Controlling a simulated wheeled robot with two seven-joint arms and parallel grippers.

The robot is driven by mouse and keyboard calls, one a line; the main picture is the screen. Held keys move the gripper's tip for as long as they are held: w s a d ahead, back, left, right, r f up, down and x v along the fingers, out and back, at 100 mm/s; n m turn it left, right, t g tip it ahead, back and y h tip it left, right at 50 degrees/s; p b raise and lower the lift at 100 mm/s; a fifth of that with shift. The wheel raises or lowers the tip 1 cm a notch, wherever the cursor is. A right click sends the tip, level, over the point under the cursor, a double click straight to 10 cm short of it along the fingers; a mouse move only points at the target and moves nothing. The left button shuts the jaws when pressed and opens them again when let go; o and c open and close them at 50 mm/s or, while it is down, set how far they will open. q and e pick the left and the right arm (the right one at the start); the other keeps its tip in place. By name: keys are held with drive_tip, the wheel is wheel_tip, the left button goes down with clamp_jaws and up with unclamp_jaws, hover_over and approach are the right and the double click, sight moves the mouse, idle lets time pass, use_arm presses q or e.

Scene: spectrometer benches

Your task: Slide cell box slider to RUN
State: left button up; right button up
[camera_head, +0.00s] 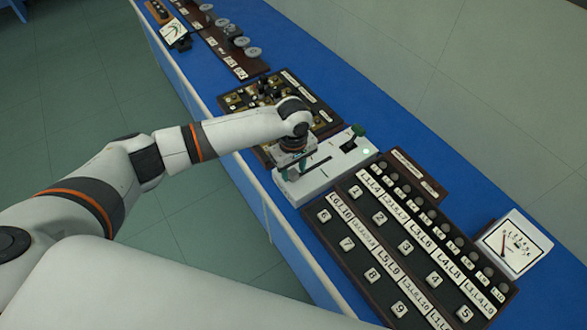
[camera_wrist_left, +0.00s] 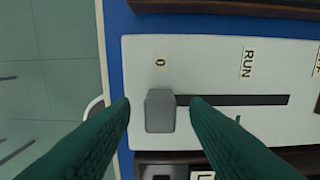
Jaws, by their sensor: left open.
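The white cell box (camera_head: 331,172) lies on the blue bench in the head view, partly hidden by my left arm. In the left wrist view its white top (camera_wrist_left: 215,65) carries a dark slot (camera_wrist_left: 245,100) with a grey slider (camera_wrist_left: 160,111) at the slot's left end, below the label "0" (camera_wrist_left: 160,62). The label "RUN" (camera_wrist_left: 248,63) stands further right above the slot. My left gripper (camera_wrist_left: 160,103) is open, with one green finger on each side of the slider; contact cannot be told. It shows small in the head view (camera_head: 290,172). My right gripper is not in view.
A dark panel with numbered buttons (camera_head: 405,245) lies directly in front of the box. A board with small knobs (camera_head: 262,92) lies behind it. A dial meter (camera_head: 515,243) is at the right.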

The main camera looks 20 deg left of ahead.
sight(317, 165)
use_arm(q)
drive_tip(key=shift+f, duration=0.75)
clamp_jaws()
drive_tip(key=w+d, duration=0.1)
drive_tip(key=w, duration=0.1)
drive_tip(key=w+d, duration=0.4)
drive_tip(key=shift+w+b, duration=0.25)
drive_tip(key=shift+b, duration=0.1)
drive_tip(key=shift+s+a+r, duration=0.1)
drive_tip(key=shift+s, duration=0.05)
unclamp_jaws()
wheel_tip(317, 165, up, 12)
drive_tip(key=b, duration=0.1)
drive_tip(key=shift+b, duration=0.3)
